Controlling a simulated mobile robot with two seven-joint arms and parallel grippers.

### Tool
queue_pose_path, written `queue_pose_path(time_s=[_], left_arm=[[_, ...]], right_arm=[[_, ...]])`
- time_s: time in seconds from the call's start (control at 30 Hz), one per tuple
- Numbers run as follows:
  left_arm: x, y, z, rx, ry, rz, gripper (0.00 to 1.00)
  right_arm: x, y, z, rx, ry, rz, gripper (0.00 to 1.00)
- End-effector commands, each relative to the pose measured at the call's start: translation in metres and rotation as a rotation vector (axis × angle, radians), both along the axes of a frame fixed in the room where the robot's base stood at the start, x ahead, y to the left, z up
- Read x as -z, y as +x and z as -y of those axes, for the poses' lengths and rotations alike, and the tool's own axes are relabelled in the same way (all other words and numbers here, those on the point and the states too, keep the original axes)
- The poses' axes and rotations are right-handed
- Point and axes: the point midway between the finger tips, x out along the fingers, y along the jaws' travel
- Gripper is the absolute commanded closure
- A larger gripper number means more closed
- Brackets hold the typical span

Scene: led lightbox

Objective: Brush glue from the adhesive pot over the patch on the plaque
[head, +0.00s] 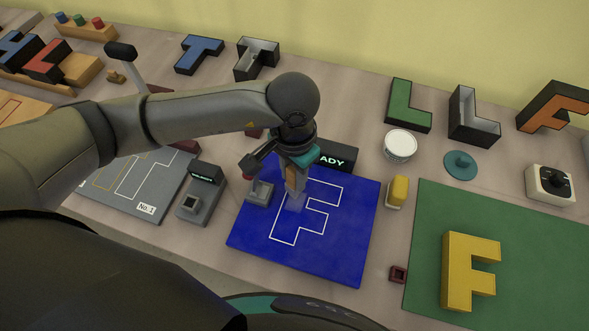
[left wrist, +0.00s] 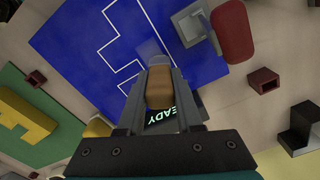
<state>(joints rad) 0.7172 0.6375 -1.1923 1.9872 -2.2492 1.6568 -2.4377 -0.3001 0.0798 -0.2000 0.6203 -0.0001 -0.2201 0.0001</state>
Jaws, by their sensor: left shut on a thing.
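The blue plaque (head: 335,255) lies flat on the table, with a white F-shaped outline marking the patch (head: 315,212). My left gripper (head: 293,172) is above the plaque's upper left part, pointing down. It is shut on a tan-handled brush (left wrist: 158,88), whose pale tip (head: 295,201) is over the outline's left part. I cannot tell if the tip touches the plaque. The plaque also shows in the left wrist view (left wrist: 75,40). A white round pot (head: 400,147), apparently the adhesive pot, stands open to the right, beside a teal lid (head: 460,165). My right gripper is not in view.
A yellow block on a pale base (head: 397,192) stands right of the plaque. A yellow F letter (head: 468,275) lies on a green mat (head: 540,285). A dark READY sign (head: 338,156) stands behind the plaque. A small grey device (head: 200,200) is left. Several letters line the back.

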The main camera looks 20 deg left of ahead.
Motion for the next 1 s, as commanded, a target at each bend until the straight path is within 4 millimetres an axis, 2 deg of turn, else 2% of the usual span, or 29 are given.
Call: queue_pose_path(time_s=[1.0], left_arm=[[-0.001,-0.060,-0.002,0.001,0.000,-0.001,1.00]], right_arm=[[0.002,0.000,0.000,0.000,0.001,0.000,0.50]])
